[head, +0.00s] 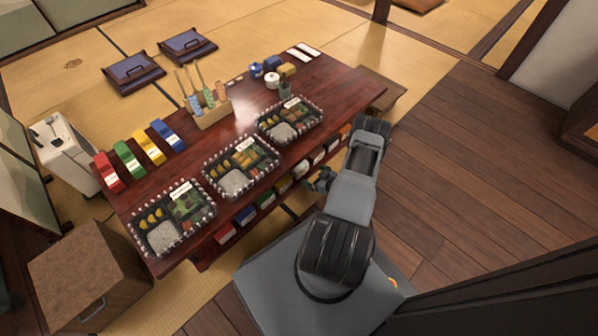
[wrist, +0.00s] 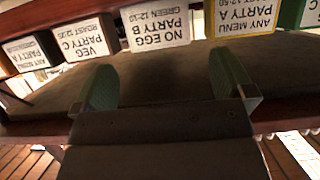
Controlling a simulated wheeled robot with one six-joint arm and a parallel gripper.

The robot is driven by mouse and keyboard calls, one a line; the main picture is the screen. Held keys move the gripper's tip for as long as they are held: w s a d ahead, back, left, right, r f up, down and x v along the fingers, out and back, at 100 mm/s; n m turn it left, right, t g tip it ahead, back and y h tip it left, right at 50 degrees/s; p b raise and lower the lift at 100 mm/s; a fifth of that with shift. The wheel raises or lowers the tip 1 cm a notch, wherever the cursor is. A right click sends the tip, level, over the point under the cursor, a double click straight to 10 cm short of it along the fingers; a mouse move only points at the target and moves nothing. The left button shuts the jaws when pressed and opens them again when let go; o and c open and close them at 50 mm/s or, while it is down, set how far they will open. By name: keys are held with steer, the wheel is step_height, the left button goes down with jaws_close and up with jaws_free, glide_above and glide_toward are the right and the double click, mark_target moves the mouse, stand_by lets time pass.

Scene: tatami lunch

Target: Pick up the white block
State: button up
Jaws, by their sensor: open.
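A pale block with a white label reading "NO EGG PARTY B" (wrist: 156,27) stands on the low shelf, its text upside down in the wrist view. It looks like the white block, as no coloured border shows around its label. In the head view it seems to stand in the row under the table (head: 300,170), small and hard to make out. My gripper (wrist: 168,82) is open and empty, with green-grey fingers pointing at the shelf. The block lies beyond the fingertips, roughly between their lines, apart from them. In the head view my gripper (head: 321,182) is beside the table's front edge.
The dark red table (head: 207,148) overhangs the shelf and carries several bento trays (head: 240,168). Wooden floor (head: 460,180) is clear at right.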

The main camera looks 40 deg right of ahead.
mark_target(303, 171)
steer(key=b+x, duration=0.1)
steer(key=x, duration=0.3)
steer(key=shift+w+d+f, duration=0.1)
steer(key=shift+d+f, duration=0.05)
steer(key=shift+f, duration=0.05)
steer(key=b+x, duration=0.3)
steer(key=x, duration=0.1)
steer(key=shift+f, duration=0.25)
steer(key=shift+w, duration=0.5)
steer(key=c, duration=0.7)
